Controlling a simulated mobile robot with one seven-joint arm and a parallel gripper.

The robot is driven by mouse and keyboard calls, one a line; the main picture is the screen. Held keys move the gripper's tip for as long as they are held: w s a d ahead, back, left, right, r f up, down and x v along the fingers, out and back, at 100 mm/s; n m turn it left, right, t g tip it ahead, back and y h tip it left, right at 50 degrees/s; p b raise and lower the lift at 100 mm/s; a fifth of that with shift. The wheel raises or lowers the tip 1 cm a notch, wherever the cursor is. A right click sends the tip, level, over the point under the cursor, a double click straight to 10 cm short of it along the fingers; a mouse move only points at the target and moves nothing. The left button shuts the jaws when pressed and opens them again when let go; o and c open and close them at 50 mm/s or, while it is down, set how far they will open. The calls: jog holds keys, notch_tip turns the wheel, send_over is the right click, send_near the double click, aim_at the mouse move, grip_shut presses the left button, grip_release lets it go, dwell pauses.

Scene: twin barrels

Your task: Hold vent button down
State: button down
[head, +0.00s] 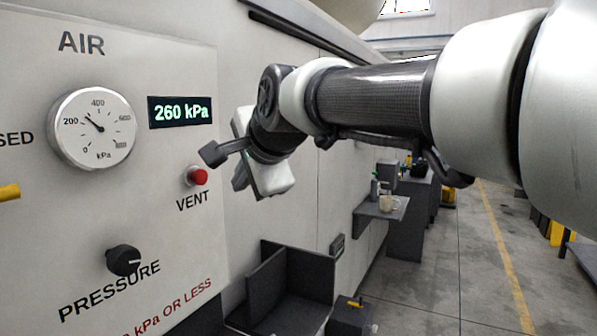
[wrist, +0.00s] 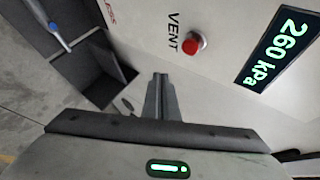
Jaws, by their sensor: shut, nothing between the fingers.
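The red VENT button (head: 197,176) sits in a metal collar on the pale panel, above the VENT label. It also shows in the wrist view (wrist: 194,43), right of the label and beyond my fingertips. My gripper (wrist: 159,78) is shut and empty, its fingers together and pointing at the panel. In the head view my gripper's body is right of the button, and no contact with the button shows. The digital display (head: 181,112) reads 260 kPa, and it shows in the wrist view too (wrist: 277,52).
A round AIR gauge (head: 92,129) and a black PRESSURE knob (head: 124,260) are on the panel. Dark open bins (head: 290,285) stand below and right of it. A side shelf (head: 381,212) holds a mug. The floor aisle at right looks clear.

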aim_at(206, 182)
jog(key=w+a+p, duration=0.1)
jog(key=w+a, duration=0.1)
jog(key=a, duration=0.3)
jog(key=shift+w+a+p, duration=0.2)
jog(key=shift+a+p, duration=0.05)
jog(key=shift+p, duration=0.1)
jog(key=shift+a, duration=0.1)
dwell(1.7)
jog(key=shift+w+a, duration=0.15)
jog(key=shift+a, duration=0.1)
jog(key=shift+w+a, duration=0.15)
jog(key=shift+a, duration=0.4)
dwell(1.2)
jog(key=shift+d, duration=0.15)
jog(key=shift+s+d, duration=0.35)
jog(key=shift+d, duration=0.4)
jog(key=shift+b, duration=0.3)
jog(key=shift+s+d+b, duration=0.3)
jog(key=shift+d, duration=0.45)
jog(key=shift+s+d+b, duration=0.3)
jog(key=shift+s+d, duration=0.05)
jog(key=shift+d, duration=0.45)
jog(key=shift+s+d+b, duration=0.3)
jog(key=shift+d, duration=0.45)
jog(key=shift+d, duration=0.1)
